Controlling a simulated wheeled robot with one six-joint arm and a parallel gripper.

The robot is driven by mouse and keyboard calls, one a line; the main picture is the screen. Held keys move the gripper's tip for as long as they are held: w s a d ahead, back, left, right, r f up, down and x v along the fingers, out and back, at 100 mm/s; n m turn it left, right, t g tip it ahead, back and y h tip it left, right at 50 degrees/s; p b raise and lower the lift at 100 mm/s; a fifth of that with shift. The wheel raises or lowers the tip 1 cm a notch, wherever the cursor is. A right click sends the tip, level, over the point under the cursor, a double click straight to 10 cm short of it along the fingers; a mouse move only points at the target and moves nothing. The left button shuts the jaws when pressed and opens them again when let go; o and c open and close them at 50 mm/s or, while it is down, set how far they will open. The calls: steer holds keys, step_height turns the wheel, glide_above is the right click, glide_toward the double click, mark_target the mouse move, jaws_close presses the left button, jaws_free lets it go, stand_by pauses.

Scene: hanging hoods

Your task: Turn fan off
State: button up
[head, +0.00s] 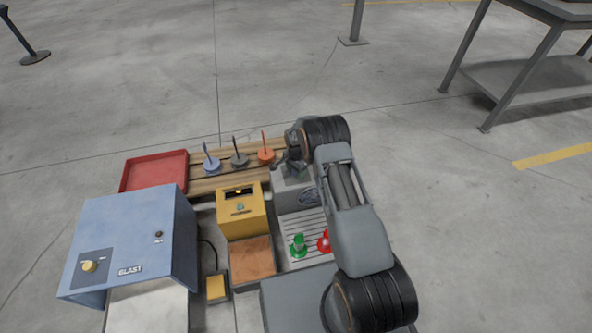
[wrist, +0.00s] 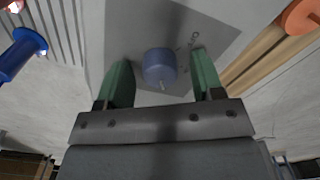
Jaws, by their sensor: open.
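In the wrist view my gripper (wrist: 161,60) is open, with a green finger on each side of a blue round knob (wrist: 160,70). The knob stands on a grey plate (wrist: 205,22) with small marks I cannot read. A gap shows between each finger and the knob. A thin pale line shows on the knob. In the head view my gripper (head: 294,167) hangs over a grey unit (head: 285,187) and hides the knob there. A dark round shape (head: 310,197), perhaps the fan, shows on the unit's front, partly behind my arm.
Blue (head: 211,163), dark (head: 239,158) and orange (head: 266,154) spiked pieces stand on wooden slats left of my gripper. A yellow box (head: 241,212), a red tray (head: 153,170) and a blue BLAST hood (head: 130,235) lie further left. Green (head: 299,246) and red (head: 324,241) pieces stand on a slotted surface.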

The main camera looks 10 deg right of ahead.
steer(key=shift+c, duration=0.4)
steer(key=c, duration=0.8)
steer(key=shift+c, duration=0.2)
